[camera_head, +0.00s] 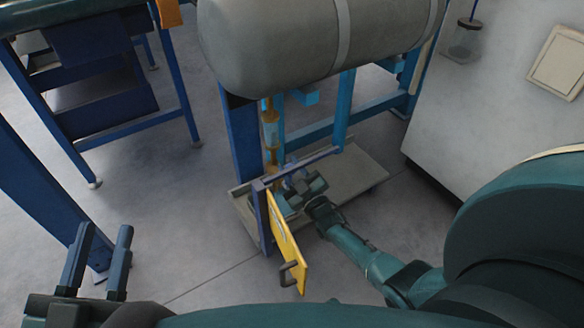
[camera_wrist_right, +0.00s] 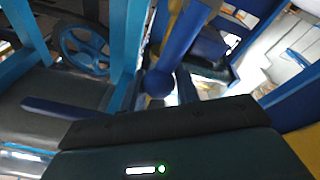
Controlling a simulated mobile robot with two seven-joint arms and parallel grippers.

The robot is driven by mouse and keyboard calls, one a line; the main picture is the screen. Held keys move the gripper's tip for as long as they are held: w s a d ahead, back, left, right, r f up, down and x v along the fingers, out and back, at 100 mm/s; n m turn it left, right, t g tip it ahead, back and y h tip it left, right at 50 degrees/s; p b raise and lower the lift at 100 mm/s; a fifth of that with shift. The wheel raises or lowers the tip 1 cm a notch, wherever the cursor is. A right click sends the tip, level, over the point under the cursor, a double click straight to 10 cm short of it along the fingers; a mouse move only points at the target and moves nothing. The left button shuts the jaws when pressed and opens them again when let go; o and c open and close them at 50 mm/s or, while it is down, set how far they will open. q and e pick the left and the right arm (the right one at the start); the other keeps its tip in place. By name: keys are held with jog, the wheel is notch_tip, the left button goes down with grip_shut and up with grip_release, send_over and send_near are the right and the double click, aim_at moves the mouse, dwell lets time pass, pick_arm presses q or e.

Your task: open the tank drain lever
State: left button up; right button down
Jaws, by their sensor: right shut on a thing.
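The grey tank (camera_head: 300,45) lies across the top of the head view. A brass-coloured drain pipe (camera_head: 270,150) comes down beneath it. My right gripper (camera_head: 290,188) is low beside the pipe, shut on what appears to be the drain lever; the contact itself is mostly hidden in the head view. The right wrist view shows a blue ball-ended handle (camera_wrist_right: 160,83) just beyond the dark gripper body, with yellow pipework behind it. The lever's exact angle cannot be told. My left gripper (camera_head: 97,258) is open and empty at the lower left, away from the tank.
A yellow panel with a dark handle (camera_head: 286,240) stands on a blue post, close to the right gripper. Blue frame legs (camera_head: 244,140) and a low grey platform (camera_head: 340,185) surround the pipe. A pale cabinet (camera_head: 490,110) stands at right.

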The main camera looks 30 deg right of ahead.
jog(key=shift+d+f, duration=0.1)
jog(key=shift+f, duration=0.1)
jog(key=c, duration=1.3)
grip_release()
jog(key=shift+o, duration=1.2)
